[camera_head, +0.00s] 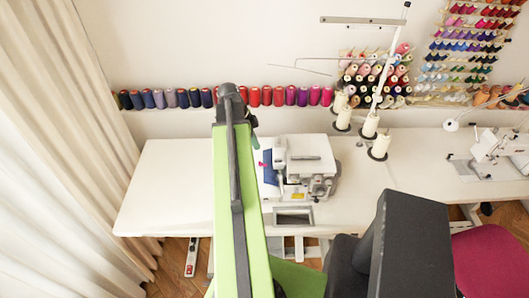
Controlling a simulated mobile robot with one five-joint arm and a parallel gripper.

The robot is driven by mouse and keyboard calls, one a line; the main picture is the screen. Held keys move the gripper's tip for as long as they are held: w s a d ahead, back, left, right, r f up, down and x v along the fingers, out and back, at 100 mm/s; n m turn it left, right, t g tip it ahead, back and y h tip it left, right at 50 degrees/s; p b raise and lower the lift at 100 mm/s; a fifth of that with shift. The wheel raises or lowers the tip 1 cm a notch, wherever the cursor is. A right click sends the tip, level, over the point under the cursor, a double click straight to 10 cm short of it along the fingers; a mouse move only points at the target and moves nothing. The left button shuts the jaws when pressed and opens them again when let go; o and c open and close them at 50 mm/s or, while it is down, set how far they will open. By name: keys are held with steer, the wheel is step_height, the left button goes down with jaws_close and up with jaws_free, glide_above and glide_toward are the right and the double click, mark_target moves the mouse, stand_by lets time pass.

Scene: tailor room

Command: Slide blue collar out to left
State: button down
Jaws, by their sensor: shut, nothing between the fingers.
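The blue collar (269,172) is a small dark blue piece at the left side of the white sewing machine (308,165), on the white table (165,185). A small pink bit shows at its left edge. My green arm reaches up the picture just left of the collar. The end of my gripper (253,134) shows only in small part past the arm, above and slightly left of the collar in the picture. It is shut and empty, apart from the collar in the picture. The arm may hide part of the collar's left side.
The table left of my arm is bare. Thread cones (380,147) stand right of the machine, and spools (267,96) line the wall behind.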

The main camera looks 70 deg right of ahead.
steer(key=b, duration=0.9)
glide_toward(268, 165)
steer(key=x, duration=0.5)
steer(key=shift+w+a+f, duration=0.1)
steer(key=shift+a+f, duration=0.05)
steer(key=shift+a+f+b, duration=0.1)
steer(key=shift+a+b, duration=0.05)
steer(key=shift+b, duration=0.25)
steer(key=shift+d+f, duration=0.15)
steer(key=shift+d, duration=0.15)
steer(key=shift+a, duration=0.15)
steer(key=shift+s, duration=0.2)
